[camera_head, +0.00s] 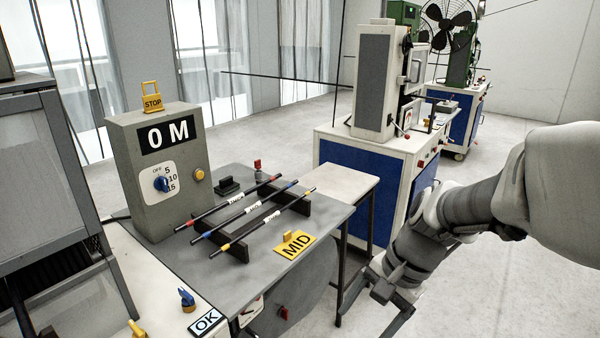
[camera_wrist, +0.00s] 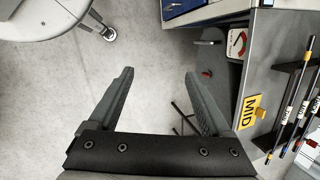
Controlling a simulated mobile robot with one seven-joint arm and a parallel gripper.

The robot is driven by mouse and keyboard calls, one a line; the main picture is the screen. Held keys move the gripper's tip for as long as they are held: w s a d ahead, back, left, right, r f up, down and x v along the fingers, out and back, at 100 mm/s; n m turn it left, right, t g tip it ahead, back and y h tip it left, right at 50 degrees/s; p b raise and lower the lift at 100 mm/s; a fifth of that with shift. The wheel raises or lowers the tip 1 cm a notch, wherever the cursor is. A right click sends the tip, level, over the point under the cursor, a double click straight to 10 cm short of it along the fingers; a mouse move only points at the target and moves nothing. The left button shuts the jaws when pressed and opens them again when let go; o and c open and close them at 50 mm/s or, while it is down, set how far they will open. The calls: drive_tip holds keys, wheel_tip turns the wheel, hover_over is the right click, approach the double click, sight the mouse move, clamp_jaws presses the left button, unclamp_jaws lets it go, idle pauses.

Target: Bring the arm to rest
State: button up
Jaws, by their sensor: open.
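My gripper (camera_head: 373,303) hangs at the lower right of the head view, beside the table's right front side and apart from it. Its two fingers are spread. In the wrist view my gripper (camera_wrist: 160,85) has nothing between its fingers, and they point over bare grey floor. My arm reaches down to it from the right edge of the head view.
A grey table (camera_head: 252,262) carries a rack with three black rods (camera_head: 250,213), a yellow MID sign (camera_head: 295,245) and a grey "0 M" box (camera_head: 158,170). A blue and white machine cabinet (camera_head: 372,178) stands behind. The floor (camera_head: 520,285) at right is free.

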drive_tip(key=s+d+r+n+t+h, duration=0.3)
drive_tip(key=s+r+n+t+h, duration=0.15)
drive_tip(key=s+r+n, duration=0.4)
wheel_tip(320, 180, up, 16)
drive_tip(key=p, duration=1.5)
drive_tip(key=shift+n+t+y, duration=0.35)
drive_tip(key=shift+n, duration=0.1)
drive_tip(key=shift+d, duration=0.1)
